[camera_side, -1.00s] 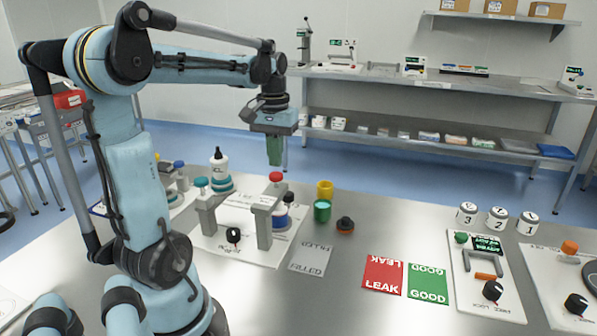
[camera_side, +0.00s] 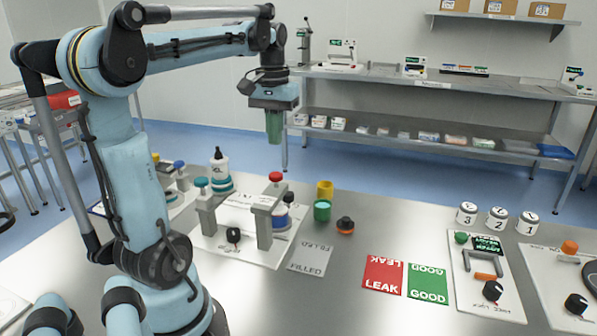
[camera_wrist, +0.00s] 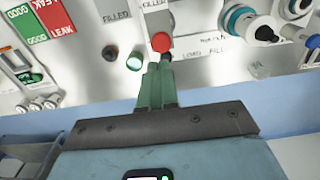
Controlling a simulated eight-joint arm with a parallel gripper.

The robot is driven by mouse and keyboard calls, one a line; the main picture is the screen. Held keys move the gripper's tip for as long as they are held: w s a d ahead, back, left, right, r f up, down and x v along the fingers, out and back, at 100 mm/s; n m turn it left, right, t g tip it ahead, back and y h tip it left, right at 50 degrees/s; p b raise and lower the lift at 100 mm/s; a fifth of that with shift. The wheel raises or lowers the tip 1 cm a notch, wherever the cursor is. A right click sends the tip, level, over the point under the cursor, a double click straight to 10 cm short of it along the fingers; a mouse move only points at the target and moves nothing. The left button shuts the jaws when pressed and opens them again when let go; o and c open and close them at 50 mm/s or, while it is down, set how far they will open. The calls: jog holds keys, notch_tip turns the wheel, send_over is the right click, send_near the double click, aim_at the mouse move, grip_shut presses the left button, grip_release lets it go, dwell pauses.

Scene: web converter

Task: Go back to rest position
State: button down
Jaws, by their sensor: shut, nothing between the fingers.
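My gripper (camera_side: 274,126) hangs in the air above the far part of the table, pointing down. Its green fingers are together and hold nothing. In the wrist view the fingers (camera_wrist: 156,82) appear shut, with their tips close to the red knob in the picture. The side view shows the gripper well above the station with the red knob (camera_side: 275,177) and apart from it.
A filling station (camera_side: 238,240), a white bottle (camera_side: 219,168), yellow (camera_side: 325,189) and green cups (camera_side: 322,211) stand below. Red LEAK (camera_side: 384,275) and green GOOD cards (camera_side: 428,283) lie to the right. Numbered jars (camera_side: 497,219) stand behind another station (camera_side: 484,280). Air around the gripper is clear.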

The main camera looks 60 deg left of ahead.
jog(key=w+d+f+m+t, duration=0.1)
jog(key=d+f+m+t, duration=0.2)
jog(key=d, duration=0.8)
jog(key=d+f+m+t, duration=0.4)
jog(key=d+f+m, duration=0.2)
jog(key=d, duration=0.5)
jog(key=shift+w+f, duration=0.3)
jog(key=shift+w, duration=0.05)
